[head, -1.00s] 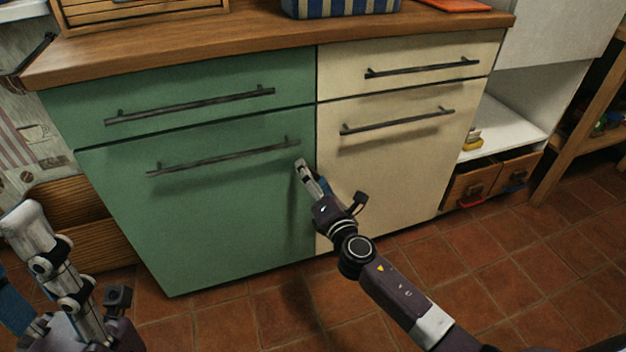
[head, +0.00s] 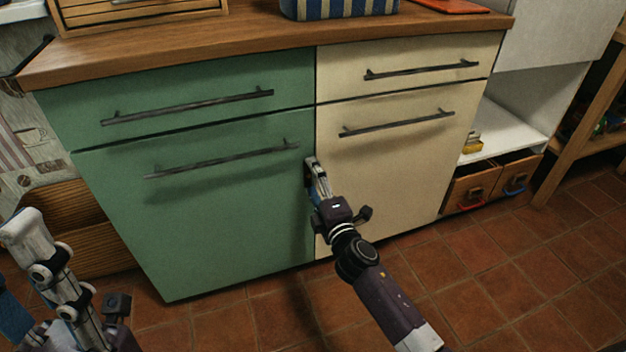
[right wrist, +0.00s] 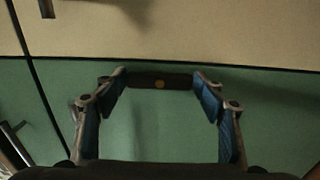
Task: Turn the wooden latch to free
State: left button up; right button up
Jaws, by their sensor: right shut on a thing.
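The wooden latch (right wrist: 174,82) is a short dark bar with a round brass-coloured spot in its middle. In the right wrist view it lies on the green door (right wrist: 150,140), close beside and roughly along the seam with the cream front. My right gripper (right wrist: 160,86) has a fingertip at each end of the latch and is shut on it. In the head view my right gripper (head: 314,164) is at the green door's right edge, and the latch cannot be made out there. My left gripper (head: 25,225) is partly in view at lower left, away from the cabinet; its jaw opening is unclear.
The green door's bar handle (head: 222,158) is just left of my right gripper, and the cream front's handle (head: 397,124) is to its upper right. The wooden counter (head: 270,36) overhangs above. The tiled floor (head: 500,270) in front looks clear.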

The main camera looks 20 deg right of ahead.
dwell(0.4)
jog(key=o, duration=1.2)
jog(key=shift+c, duration=0.2)
jog(key=s, duration=1.2)
jog(key=shift+d, duration=0.2)
